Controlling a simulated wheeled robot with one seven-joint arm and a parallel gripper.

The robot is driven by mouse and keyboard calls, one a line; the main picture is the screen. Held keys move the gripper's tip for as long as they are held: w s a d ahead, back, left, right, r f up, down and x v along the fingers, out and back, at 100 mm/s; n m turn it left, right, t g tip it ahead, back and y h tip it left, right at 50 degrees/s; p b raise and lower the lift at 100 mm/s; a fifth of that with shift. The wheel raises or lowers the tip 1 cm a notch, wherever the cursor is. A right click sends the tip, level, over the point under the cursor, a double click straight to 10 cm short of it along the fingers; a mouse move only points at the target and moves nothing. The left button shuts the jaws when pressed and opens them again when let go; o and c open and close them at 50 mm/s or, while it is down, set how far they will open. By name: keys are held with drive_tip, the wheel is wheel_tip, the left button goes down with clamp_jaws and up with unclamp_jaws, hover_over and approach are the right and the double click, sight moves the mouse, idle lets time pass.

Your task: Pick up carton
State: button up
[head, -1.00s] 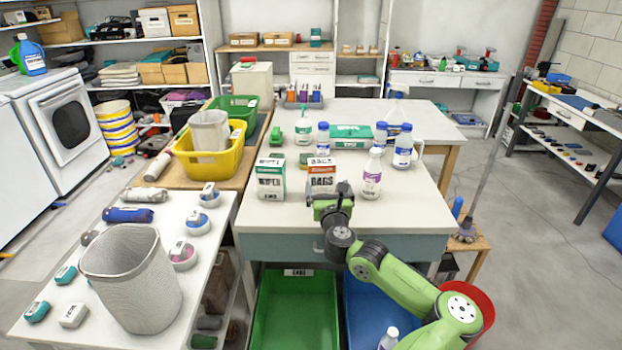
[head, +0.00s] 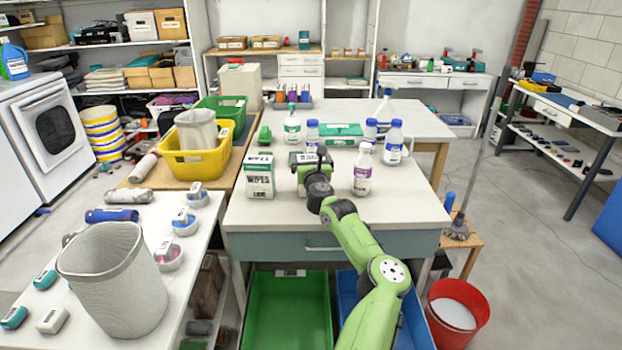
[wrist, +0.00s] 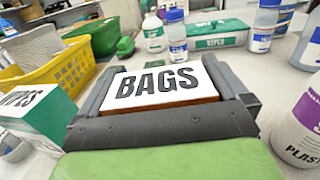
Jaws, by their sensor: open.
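The carton marked BAGS (wrist: 160,86), with a white top and an orange-brown lower edge, stands between the two fingers of my gripper (head: 311,166) in the wrist view. The jaws are open, one finger on each side of the carton; whether either touches it I cannot tell. In the head view my gripper and wrist hide most of this carton. A second carton, white and green and marked WIPES (head: 260,176), stands upright just left of my gripper; it also shows at the left of the wrist view (wrist: 38,112).
A white bottle with a purple label (head: 362,172) stands close to my gripper's right. Several bottles and a flat teal WIPES box (head: 343,134) stand behind. A yellow basket (head: 205,160) is at left. The table's front strip (head: 280,212) is clear.

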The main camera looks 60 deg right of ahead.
drive_tip(key=shift+c, duration=0.3)
drive_tip(key=c, duration=0.6)
wheel_tip(320, 180, up, 10)
drive_tip(key=p, duration=0.4)
drive_tip(key=shift+r, duration=0.1)
